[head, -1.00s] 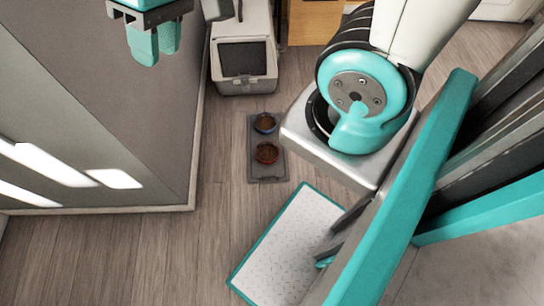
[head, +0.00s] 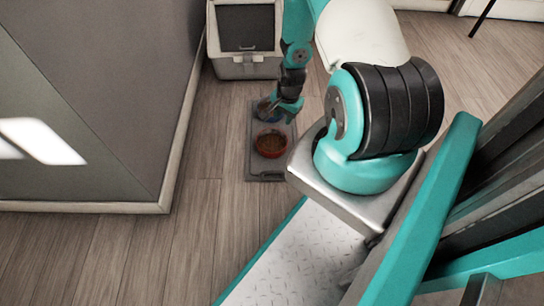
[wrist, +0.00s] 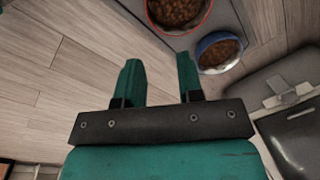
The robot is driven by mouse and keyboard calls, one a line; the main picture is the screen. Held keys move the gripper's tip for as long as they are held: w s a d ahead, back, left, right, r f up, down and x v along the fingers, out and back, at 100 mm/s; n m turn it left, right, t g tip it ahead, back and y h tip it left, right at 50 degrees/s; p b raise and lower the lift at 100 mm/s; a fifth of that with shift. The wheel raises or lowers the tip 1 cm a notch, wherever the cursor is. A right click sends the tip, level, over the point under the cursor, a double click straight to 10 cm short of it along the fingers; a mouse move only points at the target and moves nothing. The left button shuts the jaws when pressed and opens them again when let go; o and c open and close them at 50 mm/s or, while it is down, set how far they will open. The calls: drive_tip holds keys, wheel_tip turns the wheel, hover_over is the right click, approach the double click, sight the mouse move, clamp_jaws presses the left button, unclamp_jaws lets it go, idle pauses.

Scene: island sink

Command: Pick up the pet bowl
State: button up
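Two pet bowls with brown food stand on a grey mat (head: 262,174). The red bowl (head: 270,144) is nearer to me and in plain view. The blue bowl (head: 262,107) is behind it and partly hidden by my gripper (head: 278,113) in the head view. In the wrist view the red bowl (wrist: 180,12) is cut by the top edge, and the blue bowl (wrist: 219,53) lies to the right of the fingers. My gripper (wrist: 157,62) is open and empty, with wooden floor showing between its fingers. I cannot tell its height above the bowls.
A grey litter box (head: 245,40) stands just behind the mat; it also shows at the right of the wrist view (wrist: 290,115). A grey wall (head: 110,90) with a white baseboard rises at the left. The wooden floor (head: 200,225) left of the mat is clear.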

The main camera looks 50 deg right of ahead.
wheel_tip(320, 180, down, 4)
drive_tip(key=s+b, duration=0.1)
drive_tip(key=b, duration=0.7)
approach(272, 143)
drive_tip(key=shift+m, duration=0.3)
drive_tip(key=s, duration=0.2)
drive_tip(key=s+f, duration=0.1)
drive_tip(key=s+a+f, duration=0.1)
drive_tip(key=s, duration=0.1)
drive_tip(key=shift+s+a+f, duration=0.1)
drive_tip(key=shift+s, duration=0.2)
drive_tip(key=f+b, duration=0.2)
drive_tip(key=f, duration=0.1)
drive_tip(key=f+b, duration=0.2)
drive_tip(key=shift+d+f, duration=0.15)
drive_tip(key=shift+d, duration=0.2)
drive_tip(key=shift+c, duration=0.2)
clamp_jaws()
